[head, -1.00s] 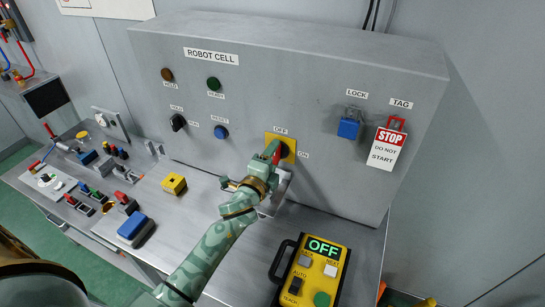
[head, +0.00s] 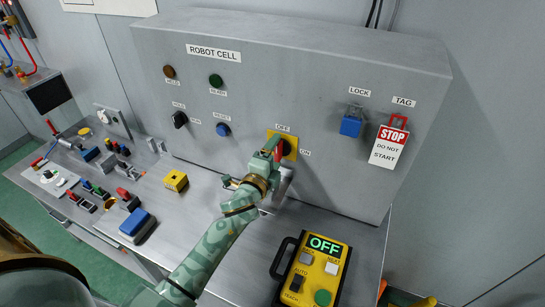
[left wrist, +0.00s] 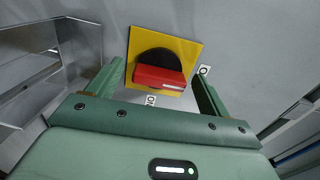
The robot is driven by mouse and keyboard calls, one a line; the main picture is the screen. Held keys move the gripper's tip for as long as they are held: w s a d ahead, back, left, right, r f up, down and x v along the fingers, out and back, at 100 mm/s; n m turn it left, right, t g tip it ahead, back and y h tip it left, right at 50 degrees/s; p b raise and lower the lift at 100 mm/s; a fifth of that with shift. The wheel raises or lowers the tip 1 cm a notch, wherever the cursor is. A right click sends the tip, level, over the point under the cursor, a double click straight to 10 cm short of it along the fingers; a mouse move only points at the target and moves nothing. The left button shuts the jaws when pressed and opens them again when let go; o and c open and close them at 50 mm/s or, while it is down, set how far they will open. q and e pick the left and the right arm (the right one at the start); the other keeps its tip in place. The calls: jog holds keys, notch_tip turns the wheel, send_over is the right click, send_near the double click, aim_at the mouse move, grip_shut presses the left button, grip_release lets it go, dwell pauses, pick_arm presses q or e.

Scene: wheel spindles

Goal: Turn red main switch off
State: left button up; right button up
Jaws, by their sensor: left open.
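The red main switch (head: 278,152) is a red handle on a black round base over a yellow plate (head: 291,146), on the front of the grey ROBOT CELL cabinet. OFF is printed above the plate and ON at its lower right. My left gripper (head: 268,167) is at the switch and partly hides it. In the left wrist view the red handle (left wrist: 160,78) lies across the gap between the open fingers (left wrist: 157,74), with its white mark toward the right. Whether a finger touches the handle I cannot tell. My right gripper is not in view.
A blue padlock (head: 351,126) and a red-and-white STOP tag (head: 389,146) hang to the right. A yellow pendant (head: 318,268) reading OFF lies on the bench at the front. A yellow block (head: 176,181) and a blue block (head: 137,226) lie to the left.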

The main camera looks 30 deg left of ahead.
pick_arm(q)
jog(key=s+d+b, duration=0.1)
jog(key=s, duration=1.5)
jog(key=shift+s, duration=0.15)
jog(key=shift+s, duration=0.1)
